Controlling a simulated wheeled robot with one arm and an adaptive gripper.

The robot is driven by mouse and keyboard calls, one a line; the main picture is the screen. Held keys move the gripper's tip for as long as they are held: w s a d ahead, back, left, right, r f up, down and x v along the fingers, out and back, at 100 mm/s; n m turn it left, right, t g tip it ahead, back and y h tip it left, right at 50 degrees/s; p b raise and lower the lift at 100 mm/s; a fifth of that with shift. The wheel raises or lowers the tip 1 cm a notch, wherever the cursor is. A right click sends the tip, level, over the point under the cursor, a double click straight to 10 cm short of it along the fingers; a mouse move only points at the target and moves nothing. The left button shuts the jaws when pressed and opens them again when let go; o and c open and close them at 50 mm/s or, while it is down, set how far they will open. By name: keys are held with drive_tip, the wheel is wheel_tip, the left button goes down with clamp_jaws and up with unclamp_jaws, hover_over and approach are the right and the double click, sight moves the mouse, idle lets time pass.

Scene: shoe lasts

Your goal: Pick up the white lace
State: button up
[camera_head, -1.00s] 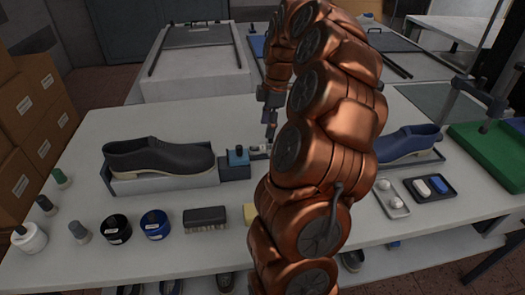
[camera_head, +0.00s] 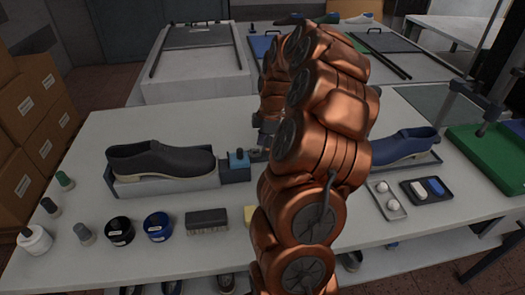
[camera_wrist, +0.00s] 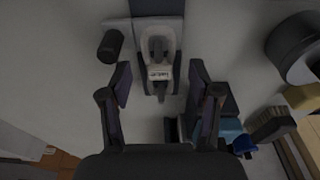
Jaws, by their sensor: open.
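The white lace (camera_wrist: 146,45) appears to be the pale loop with a printed white band in the wrist view. It lies over a dark blue-grey holder (camera_wrist: 157,8). My gripper (camera_wrist: 160,82) is open, its two dark fingers spread left and right of the band's lower end. Nothing is held between the fingers, and the lace is apart from both of them in the picture. How far above the lace the fingertips are, I cannot tell. In the head view my arm hides the lace and most of the gripper.
A black shoe (camera_head: 160,160) stands on a grey stand beside a blue-topped block (camera_head: 238,160). A brush (camera_head: 207,220), a blue jar (camera_head: 157,226) and a black jar (camera_head: 119,231) line the front. A blue shoe (camera_head: 405,147) and small trays (camera_head: 387,210) are right.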

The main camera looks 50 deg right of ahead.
drive_tip(key=c, duration=0.9)
drive_tip(key=shift+r, duration=0.15)
